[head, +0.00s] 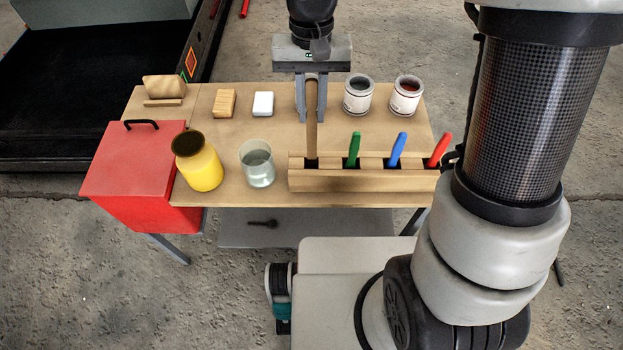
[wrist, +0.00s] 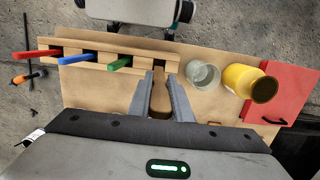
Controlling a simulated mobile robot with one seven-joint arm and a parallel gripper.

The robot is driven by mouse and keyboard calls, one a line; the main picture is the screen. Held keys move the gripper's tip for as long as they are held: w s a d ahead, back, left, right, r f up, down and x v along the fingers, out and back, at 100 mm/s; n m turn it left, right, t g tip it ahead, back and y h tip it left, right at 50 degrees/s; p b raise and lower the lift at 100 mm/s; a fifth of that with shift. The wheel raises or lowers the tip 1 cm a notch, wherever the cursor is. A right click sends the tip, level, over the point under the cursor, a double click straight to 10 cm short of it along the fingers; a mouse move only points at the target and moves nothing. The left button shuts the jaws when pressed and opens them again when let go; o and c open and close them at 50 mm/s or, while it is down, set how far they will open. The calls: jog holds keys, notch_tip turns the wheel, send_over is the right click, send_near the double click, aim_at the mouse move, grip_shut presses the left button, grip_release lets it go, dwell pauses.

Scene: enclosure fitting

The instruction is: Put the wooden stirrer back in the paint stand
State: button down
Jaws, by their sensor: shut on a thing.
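The wooden stirrer (head: 311,138) is a long brown stick, upright between the fingers of my gripper (head: 311,119), which is shut on it. The paint stand (head: 365,181) is a wooden block with a row of slots at the table's front edge. The stirrer's lower end meets the stand's leftmost slot in the head view; how deep it sits is unclear. In the wrist view the stirrer (wrist: 158,97) lies between the fingers (wrist: 158,82), overlapping the stand's end slot (wrist: 159,57). Green (head: 354,146), blue (head: 397,146) and red (head: 439,148) handled tools fill the other slots.
A glass jar (head: 257,165) and an open yellow jar (head: 200,165) stand left of the stand, beside a red box (head: 137,160). Two paint cans (head: 357,98) (head: 405,98), a white block (head: 263,103) and a wooden block (head: 224,102) stand at the back.

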aim_at(311, 141)
jog(key=f, duration=0.5)
jog(key=f+b, duration=0.1)
jog(key=f, duration=0.4)
jog(key=shift+s, duration=0.2)
jog(key=shift+f, duration=0.15)
jog(key=c, duration=1.6)
grip_release()
